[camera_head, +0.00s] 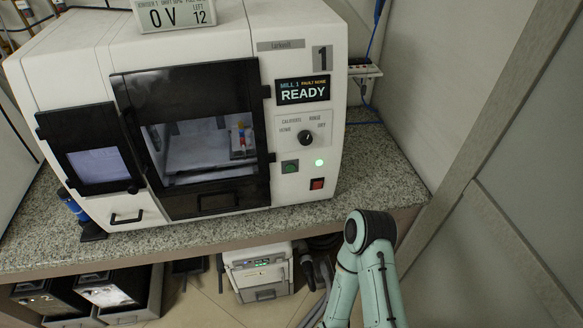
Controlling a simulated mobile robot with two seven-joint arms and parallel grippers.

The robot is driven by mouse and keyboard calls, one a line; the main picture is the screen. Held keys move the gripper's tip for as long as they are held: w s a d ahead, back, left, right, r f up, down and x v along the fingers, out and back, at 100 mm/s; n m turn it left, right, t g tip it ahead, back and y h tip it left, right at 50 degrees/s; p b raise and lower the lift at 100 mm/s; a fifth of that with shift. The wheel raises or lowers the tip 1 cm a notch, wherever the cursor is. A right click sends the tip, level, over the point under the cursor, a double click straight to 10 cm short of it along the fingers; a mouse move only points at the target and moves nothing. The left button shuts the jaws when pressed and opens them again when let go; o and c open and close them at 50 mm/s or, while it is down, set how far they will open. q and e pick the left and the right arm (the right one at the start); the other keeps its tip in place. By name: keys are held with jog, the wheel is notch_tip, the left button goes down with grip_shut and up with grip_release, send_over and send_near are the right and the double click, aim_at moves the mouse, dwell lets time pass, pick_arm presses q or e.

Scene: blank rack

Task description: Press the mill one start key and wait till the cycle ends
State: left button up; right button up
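Mill one (215,40), a white machine marked "1", stands on the speckled counter. Below the display are a black rotary knob (305,138), a green key (290,167), a lit pale green lamp (320,162) and a red key (317,184). I cannot read any label on the green key. The dark-framed front door appears closed, and small coloured parts show behind its window. Part of my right arm shows at the lower right, apart from the mill. Neither gripper is in view.
The speckled counter (370,165) is clear to the right of the mill, up to a wall. A sign box (175,14) sits on the mill's top. A small side door (90,155) stands out at the left. Below the counter are a white unit (258,270) and dark bins.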

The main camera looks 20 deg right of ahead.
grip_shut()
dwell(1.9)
